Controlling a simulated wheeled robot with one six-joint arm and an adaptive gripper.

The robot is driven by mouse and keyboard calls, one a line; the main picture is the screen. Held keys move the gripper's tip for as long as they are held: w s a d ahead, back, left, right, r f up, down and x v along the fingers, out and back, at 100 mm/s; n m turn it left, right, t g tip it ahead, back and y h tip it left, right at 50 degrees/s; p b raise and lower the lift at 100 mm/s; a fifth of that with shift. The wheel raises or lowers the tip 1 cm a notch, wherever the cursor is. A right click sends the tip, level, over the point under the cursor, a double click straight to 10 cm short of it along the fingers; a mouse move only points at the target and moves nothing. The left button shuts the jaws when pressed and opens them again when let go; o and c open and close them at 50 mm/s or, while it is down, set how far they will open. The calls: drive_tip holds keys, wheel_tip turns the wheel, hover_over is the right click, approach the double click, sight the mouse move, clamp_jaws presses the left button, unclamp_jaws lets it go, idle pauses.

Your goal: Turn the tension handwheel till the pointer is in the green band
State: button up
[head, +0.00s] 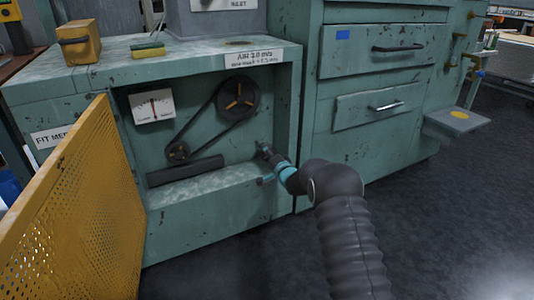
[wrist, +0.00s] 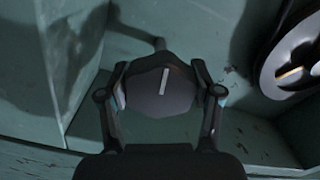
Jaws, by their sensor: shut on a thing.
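The handwheel (wrist: 180,92) is a dark, many-sided knob with a pale line on its face, nearly upright and leaning slightly right. My gripper (wrist: 160,90) is shut on it, one finger on each side. In the head view my gripper (head: 268,156) is at the lower right of the open cabinet bay, and my arm hides most of the knob. The tension gauge (head: 152,106) is a white dial on the bay's back wall at the upper left. Its pointer looks about upright, near the middle of the scale; a green band cannot be made out.
A belt runs between a large pulley (head: 238,99) with orange marks and a small pulley (head: 178,151). A dark bar (head: 185,171) lies below. The yellow perforated door (head: 80,215) stands open at left. A drawer cabinet (head: 370,70) is at right, with clear floor before it.

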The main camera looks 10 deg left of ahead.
drive_tip(key=shift+w+d+r+m, duration=0.1)
drive_tip(key=shift+m, duration=0.8)
drive_tip(key=o, duration=1.1)
drive_tip(key=shift+d, duration=0.1)
drive_tip(key=shift+o, duration=0.2)
drive_tip(key=shift+a, duration=0.2)
drive_tip(key=v, duration=1.2)
